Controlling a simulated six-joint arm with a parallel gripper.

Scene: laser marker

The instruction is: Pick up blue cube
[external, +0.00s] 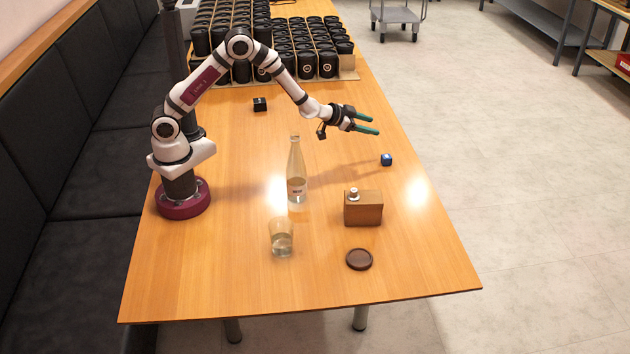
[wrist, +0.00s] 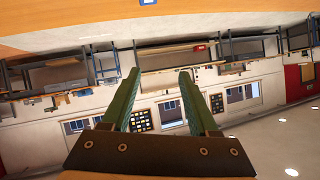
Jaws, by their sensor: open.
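The blue cube (external: 386,160) sits on the wooden table near its right edge in the external view. A small blue and white patch, which looks like part of the cube (wrist: 148,2), shows at the top edge of the wrist view. My gripper (external: 372,124) is open and empty, with green fingers pointing right. It is raised above the table, up and left of the cube in the external view and apart from it. In the wrist view the fingers of my gripper (wrist: 158,72) are spread, with the room behind them.
A bottle (external: 297,175), a glass (external: 281,238), a wooden box (external: 363,208) with a small silver piece on top, and a dark round lid (external: 359,259) stand on the table. A small black block (external: 260,104) and many black canisters (external: 308,65) are farther back. The table around the cube is clear.

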